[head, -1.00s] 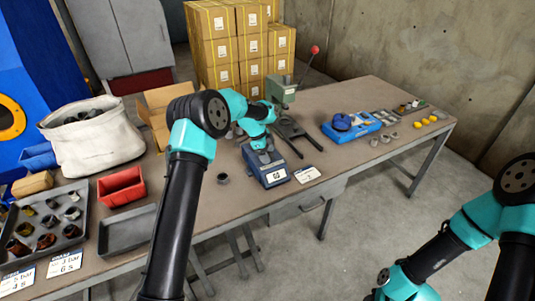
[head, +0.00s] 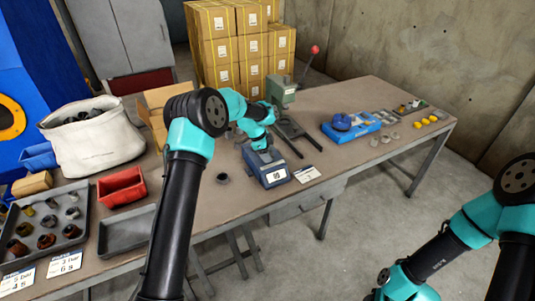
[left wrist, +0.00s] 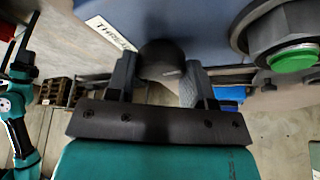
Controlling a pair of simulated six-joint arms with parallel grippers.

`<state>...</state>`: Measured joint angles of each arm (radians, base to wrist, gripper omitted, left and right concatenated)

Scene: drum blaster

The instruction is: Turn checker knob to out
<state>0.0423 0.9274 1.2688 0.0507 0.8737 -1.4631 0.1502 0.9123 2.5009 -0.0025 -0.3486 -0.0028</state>
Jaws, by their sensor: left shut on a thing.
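The checker (head: 274,178) is a blue-grey box with a small white display on its front, standing near the table's front edge. My left gripper (head: 260,147) reaches down onto its top from behind. In the left wrist view the left gripper (left wrist: 160,85) has its two fingers on either side of a round black knob (left wrist: 160,58), shut on it.
A green button (left wrist: 293,58) in a dark collar is close beside the knob. A white card (head: 307,174) lies right of the checker and a small dark cup (head: 222,178) left of it. A green press (head: 282,90) with a red-tipped lever stands behind.

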